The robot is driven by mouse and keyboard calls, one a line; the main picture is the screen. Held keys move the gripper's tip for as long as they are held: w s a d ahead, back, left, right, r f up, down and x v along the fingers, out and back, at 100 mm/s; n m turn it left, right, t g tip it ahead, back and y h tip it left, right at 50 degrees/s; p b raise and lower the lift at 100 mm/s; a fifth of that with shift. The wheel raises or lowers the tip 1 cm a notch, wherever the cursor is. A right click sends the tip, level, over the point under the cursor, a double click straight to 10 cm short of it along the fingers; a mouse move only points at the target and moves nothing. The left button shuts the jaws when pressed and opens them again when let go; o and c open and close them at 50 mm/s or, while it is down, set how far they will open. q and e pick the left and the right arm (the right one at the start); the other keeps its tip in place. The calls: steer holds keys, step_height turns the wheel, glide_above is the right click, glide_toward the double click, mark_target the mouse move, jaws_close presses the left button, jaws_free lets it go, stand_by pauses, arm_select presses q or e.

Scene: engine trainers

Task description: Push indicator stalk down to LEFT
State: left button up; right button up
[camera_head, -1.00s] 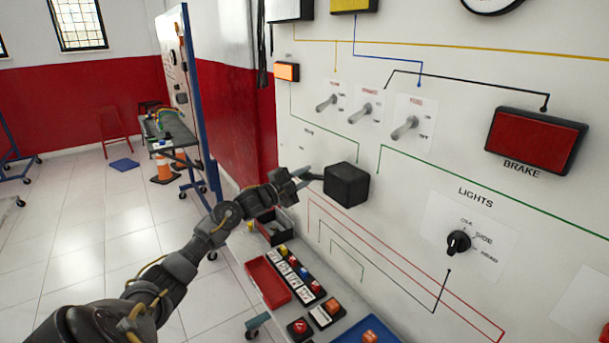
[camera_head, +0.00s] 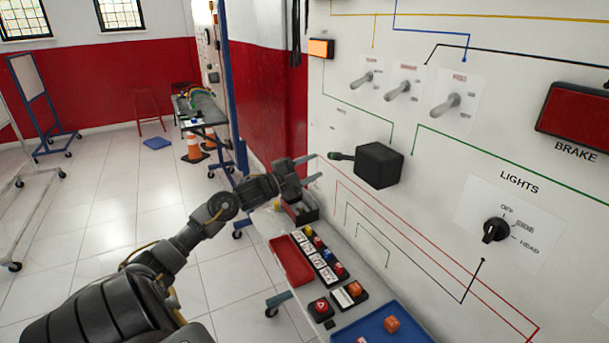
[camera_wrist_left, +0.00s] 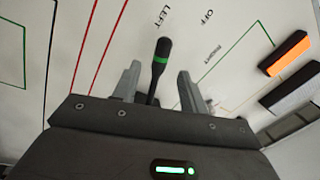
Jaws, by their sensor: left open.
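The indicator stalk (camera_head: 341,156) sticks out to the left from a black box (camera_head: 379,165) on the white panel. In the left wrist view the stalk (camera_wrist_left: 161,66) is black with a green band, and its tip lies between the words LEFT and OFF. My left gripper (camera_head: 314,168) is open, just left of and slightly below the stalk in the head view. In the left wrist view its two fingers (camera_wrist_left: 158,88) stand on either side of the stalk, with gaps to both. The stalk's base is hidden behind the gripper body there. My right gripper is not in view.
An orange lamp (camera_head: 320,48) is lit at the panel's upper left. Toggle switches (camera_head: 398,90) and a lights knob (camera_head: 495,229) are on the panel. Below, a bench holds a red tray (camera_head: 291,261), buttons and a blue tray (camera_head: 384,324).

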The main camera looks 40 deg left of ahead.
arm_select(q)
steer(key=shift+v, duration=1.15)
